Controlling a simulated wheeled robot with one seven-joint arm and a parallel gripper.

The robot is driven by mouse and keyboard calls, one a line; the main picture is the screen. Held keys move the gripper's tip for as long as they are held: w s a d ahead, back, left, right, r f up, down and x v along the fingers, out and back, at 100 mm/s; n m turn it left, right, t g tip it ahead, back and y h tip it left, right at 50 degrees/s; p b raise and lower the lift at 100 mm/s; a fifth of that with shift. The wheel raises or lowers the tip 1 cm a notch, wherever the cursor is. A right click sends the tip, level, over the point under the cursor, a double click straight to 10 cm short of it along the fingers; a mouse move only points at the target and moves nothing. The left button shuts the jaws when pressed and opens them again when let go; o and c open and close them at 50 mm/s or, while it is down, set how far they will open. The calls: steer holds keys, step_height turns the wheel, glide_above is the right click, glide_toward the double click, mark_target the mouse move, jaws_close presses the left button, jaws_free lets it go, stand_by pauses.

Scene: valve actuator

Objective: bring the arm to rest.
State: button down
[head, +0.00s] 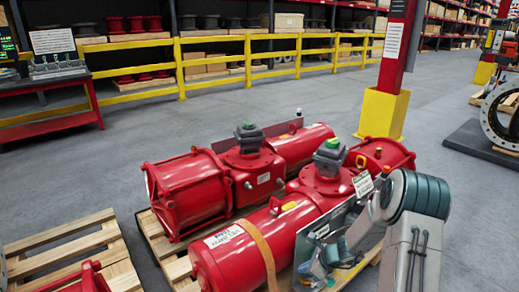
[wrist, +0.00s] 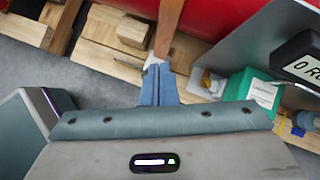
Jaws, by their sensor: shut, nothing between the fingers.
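My gripper (wrist: 157,78) is shut and empty in the wrist view, with its blue-grey fingers together. Its tips show in front of wooden pallet boards and the lower end of a brown strap (wrist: 170,25); I cannot tell whether they touch. In the head view my arm (head: 418,240) reaches in from the lower right, bent, beside the near red valve actuator (head: 235,264). The gripper end is low by that actuator and partly lost among the parts there.
A second red actuator (head: 185,190) lies behind on a pallet. A grey plate and a green box (wrist: 250,92) are close right of the fingers. A yellow-based post (head: 382,115) stands behind; open floor lies before the yellow railing (head: 215,82).

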steer(key=s+a+r+n+g+p, duration=0.1)
steer(key=s+a+r+n+p, duration=0.2)
steer(key=r, duration=0.7)
steer(key=s+a+r+n+h+p, duration=0.1)
steer(key=s+r+n+p, duration=0.35)
steer(key=r, duration=0.55)
steer(key=s+a+r+n+g+p, duration=0.1)
steer(key=s+r+n+p, duration=0.3)
steer(key=r, duration=0.6)
steer(key=s+d+r+n+h+p, duration=0.1)
steer(key=s+r+n+h+p, duration=0.1)
steer(key=s+r+n+p, duration=0.2)
steer(key=s+d+r+n+h+p, duration=0.2)
steer(key=s+r+n+p, duration=0.3)
steer(key=s+r, duration=0.8)
step_height(320, 180, up, 4)
steer(key=n+h, duration=0.1)
steer(key=n, duration=0.1)
steer(key=shift+s+f+n+t, duration=0.15)
steer(key=shift+s+n+t, duration=0.05)
steer(key=shift+n+t, duration=0.15)
steer(key=shift+s+a, duration=0.1)
steer(key=shift+a, duration=0.05)
